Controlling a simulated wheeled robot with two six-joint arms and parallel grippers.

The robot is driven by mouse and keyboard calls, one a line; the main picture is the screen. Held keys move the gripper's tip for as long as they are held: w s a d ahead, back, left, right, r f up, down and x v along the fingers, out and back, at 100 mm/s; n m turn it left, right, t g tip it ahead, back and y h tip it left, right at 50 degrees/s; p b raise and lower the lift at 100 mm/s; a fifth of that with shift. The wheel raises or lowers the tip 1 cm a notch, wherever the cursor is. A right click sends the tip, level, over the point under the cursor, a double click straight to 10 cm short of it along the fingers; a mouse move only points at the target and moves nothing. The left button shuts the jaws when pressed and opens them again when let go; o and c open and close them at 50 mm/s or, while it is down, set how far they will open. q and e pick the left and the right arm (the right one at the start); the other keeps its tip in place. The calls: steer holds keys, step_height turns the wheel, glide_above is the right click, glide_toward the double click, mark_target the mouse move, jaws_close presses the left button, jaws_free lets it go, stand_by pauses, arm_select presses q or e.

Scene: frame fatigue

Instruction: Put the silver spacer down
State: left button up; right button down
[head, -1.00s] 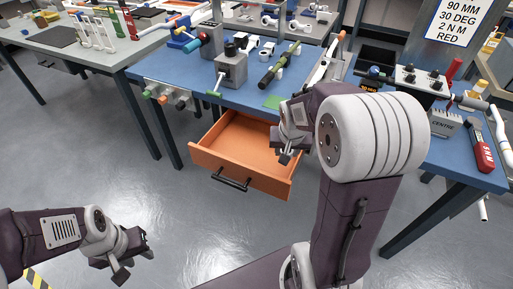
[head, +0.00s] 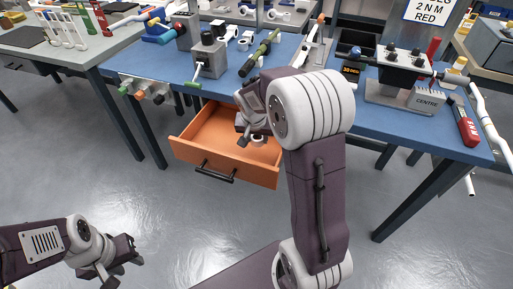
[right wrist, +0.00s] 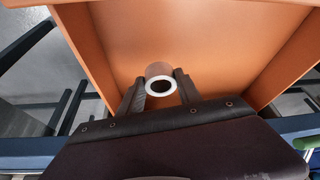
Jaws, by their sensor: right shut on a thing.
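The silver spacer (right wrist: 161,87), a short ring with a bright rim, sits between the fingertips of my right gripper (right wrist: 160,92) in the right wrist view. In the head view the spacer (head: 258,140) shows at the tips of my right gripper (head: 248,139), inside the outline of the open orange drawer (head: 203,151). My right gripper is shut on it. I cannot tell whether the spacer touches the drawer floor. My left gripper (head: 122,266) is open and empty, low at the left over the grey floor.
The blue bench (head: 300,75) above the drawer carries a grey block fixture (head: 210,58), a green tool (head: 259,52) and a black-knobbed unit (head: 404,65). The drawer's raised front and side walls surround the gripper. The drawer's left part looks empty.

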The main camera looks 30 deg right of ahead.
mark_target(257, 144)
step_height(257, 144, down, 4)
steer(key=shift+f+b, duration=0.1)
steer(key=shift+b, duration=1)
steer(key=c, duration=0.8)
jaws_free()
